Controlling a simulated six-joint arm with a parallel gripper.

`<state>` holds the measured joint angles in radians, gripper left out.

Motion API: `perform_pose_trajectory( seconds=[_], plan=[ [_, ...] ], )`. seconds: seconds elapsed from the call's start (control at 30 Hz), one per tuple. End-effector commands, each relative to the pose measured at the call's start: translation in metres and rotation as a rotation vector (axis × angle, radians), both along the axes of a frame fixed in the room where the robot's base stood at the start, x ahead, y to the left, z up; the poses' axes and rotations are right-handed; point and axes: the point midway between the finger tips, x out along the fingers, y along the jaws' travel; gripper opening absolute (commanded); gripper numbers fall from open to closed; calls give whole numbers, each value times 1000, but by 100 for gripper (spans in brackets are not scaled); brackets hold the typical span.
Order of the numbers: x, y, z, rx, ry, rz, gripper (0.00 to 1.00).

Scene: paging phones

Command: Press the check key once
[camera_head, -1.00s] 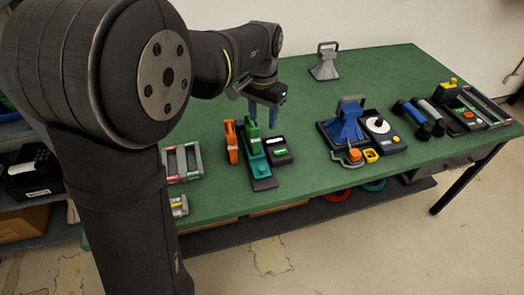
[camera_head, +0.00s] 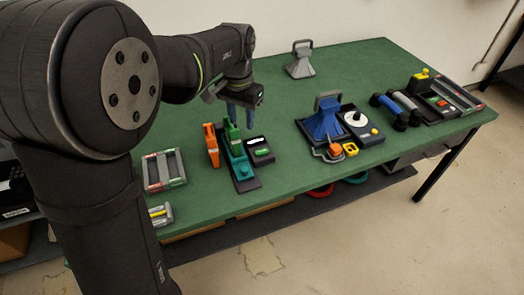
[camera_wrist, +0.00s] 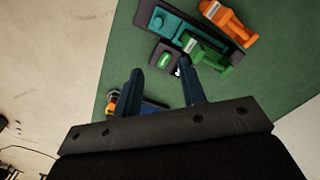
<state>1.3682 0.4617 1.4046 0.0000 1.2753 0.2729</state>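A small black keypad unit (camera_head: 259,157) with a white display and a green key (camera_head: 262,152) sits right of a teal phone base (camera_head: 236,159). A green handset (camera_head: 232,132) stands on that base. The green key also shows in the wrist view (camera_wrist: 164,60), beyond my fingers. Any check mark on it is too small to read. My gripper (camera_head: 241,122) is open and empty, with its two blue fingers apart. It hangs above and behind the phone and keypad unit, clear of them. In the wrist view my gripper (camera_wrist: 162,92) has its fingertips short of the unit.
An orange handset (camera_head: 211,145) stands just left of the green one. A blue-handled device (camera_head: 324,122) and a dial unit (camera_head: 357,122) sit to the right. A grey handled weight (camera_head: 300,62) stands at the back. Green table (camera_head: 220,210) is bare in front.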

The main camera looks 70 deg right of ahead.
Motion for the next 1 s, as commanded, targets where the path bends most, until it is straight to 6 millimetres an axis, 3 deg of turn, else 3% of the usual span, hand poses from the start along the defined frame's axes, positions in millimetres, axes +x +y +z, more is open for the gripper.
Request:
perform_pose_trajectory(
  seconds=[0.03, 0.17, 0.2, 1.0],
  plan=[
    [0, 0, 0, 0, 0, 0, 27],
    [0, 0, 0, 0, 0, 0, 1],
    [0, 0, 0, 0, 0, 0, 0],
    [0, 0, 0, 0, 0, 0, 0]
  ],
)
